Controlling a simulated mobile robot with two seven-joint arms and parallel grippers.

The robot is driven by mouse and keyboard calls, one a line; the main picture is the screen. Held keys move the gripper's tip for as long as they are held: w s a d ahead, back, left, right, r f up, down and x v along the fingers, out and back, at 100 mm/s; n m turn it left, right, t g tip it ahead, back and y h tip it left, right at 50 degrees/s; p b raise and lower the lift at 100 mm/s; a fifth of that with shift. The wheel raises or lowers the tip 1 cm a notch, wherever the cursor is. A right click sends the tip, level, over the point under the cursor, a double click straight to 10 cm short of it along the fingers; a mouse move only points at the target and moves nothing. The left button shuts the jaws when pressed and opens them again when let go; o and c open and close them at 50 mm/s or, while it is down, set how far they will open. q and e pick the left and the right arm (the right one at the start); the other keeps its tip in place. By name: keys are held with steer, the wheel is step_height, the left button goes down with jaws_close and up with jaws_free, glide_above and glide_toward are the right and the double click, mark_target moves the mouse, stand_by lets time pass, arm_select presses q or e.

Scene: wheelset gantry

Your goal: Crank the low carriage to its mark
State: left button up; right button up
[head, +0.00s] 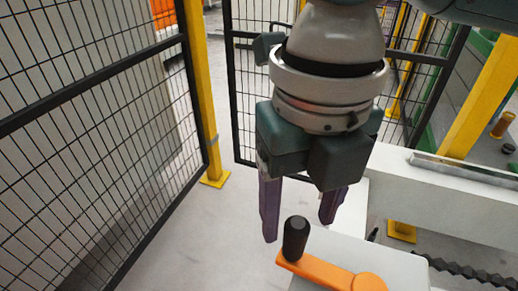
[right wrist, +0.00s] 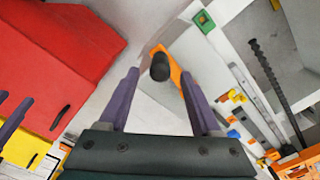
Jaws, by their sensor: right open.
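The crank is an orange arm (head: 325,272) with an upright black knob (head: 295,238) at its left end and a round orange hub (head: 369,283) at the other. My right gripper (head: 299,229) points down above the knob, open and empty. In the right wrist view the knob (right wrist: 160,66) shows between the spread purple fingers, with the orange arm (right wrist: 175,76) behind it; I see no contact. Purple finger-like pieces (right wrist: 14,118) at that view's left edge look like my left gripper, cut off. I cannot make out the low carriage or its mark for certain.
A dark threaded screw (head: 470,271) runs right of the crank, below a pale beam (head: 440,188). Black mesh fencing (head: 95,130) and a yellow post (head: 196,90) stand left and behind. Small coloured parts (right wrist: 237,97) line a rail. The pale floor left of the crank is clear.

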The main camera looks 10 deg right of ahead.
mark_target(296, 238)
step_height(296, 238, down, 5)
steer(key=shift+f+b, duration=0.1)
steer(key=shift+b, duration=0.4)
steer(key=shift+w, duration=0.1)
steer(key=shift+c, duration=0.2)
jaws_close()
stand_by(0.8)
